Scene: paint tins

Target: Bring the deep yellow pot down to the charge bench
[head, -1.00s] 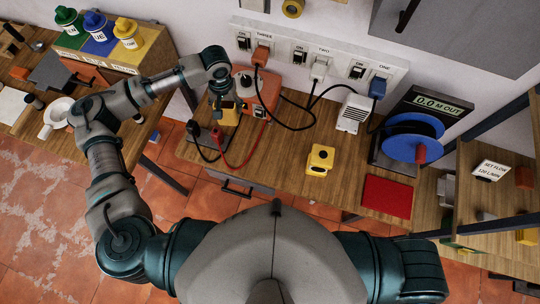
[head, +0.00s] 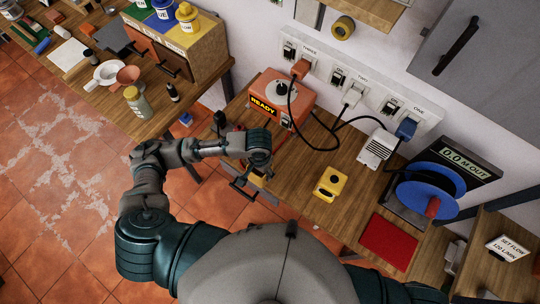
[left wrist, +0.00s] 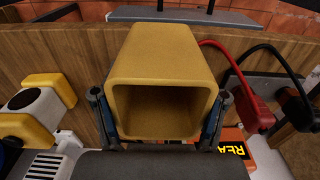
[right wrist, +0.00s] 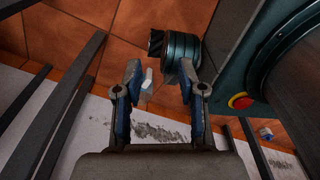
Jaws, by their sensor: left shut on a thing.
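My left gripper (head: 260,164) is over the front edge of the wooden charge bench (head: 292,188) in the head view. In the left wrist view its fingers are shut on the sides of a yellow, square-sided hollow pot (left wrist: 165,60), whose open end faces the camera. My right gripper (right wrist: 160,78) is open and empty in the right wrist view, above the floor.
An orange charger reading READY (head: 282,100) is at the back of the bench. A yellow block (head: 330,184), a white vented box (head: 376,148), a red mat (head: 390,241) and a blue reel (head: 428,190) stand to the right. Bare wood lies around the yellow block.

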